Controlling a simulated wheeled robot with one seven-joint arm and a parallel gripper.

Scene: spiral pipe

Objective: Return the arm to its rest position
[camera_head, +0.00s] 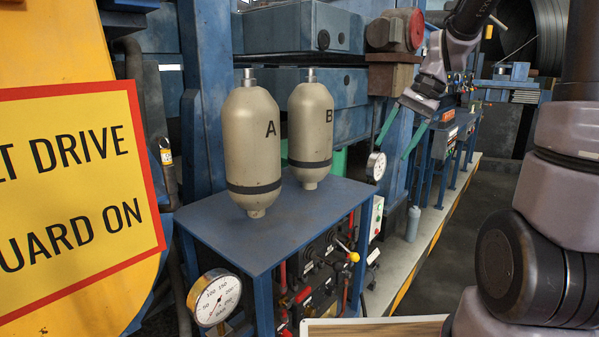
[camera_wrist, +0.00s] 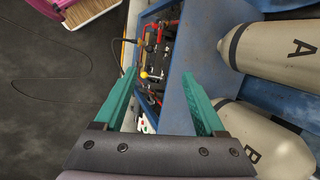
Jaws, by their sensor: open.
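My gripper (camera_head: 400,137) is raised at the upper right of the head view, to the right of bottle B, with its two green fingers pointing down. The fingers are spread apart with nothing between them. In the wrist view my gripper (camera_wrist: 160,98) also shows open and empty, above the side of the blue stand. My arm comes in from the right side of the head view; part of it is cut off by the frame.
Tank A (camera_head: 252,150) and tank B (camera_head: 311,130) stand upright on a blue table (camera_head: 300,215). A pressure gauge (camera_head: 214,297) is at its front left. A yellow sign (camera_head: 70,190) fills the left. Open floor (camera_head: 470,225) lies at right.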

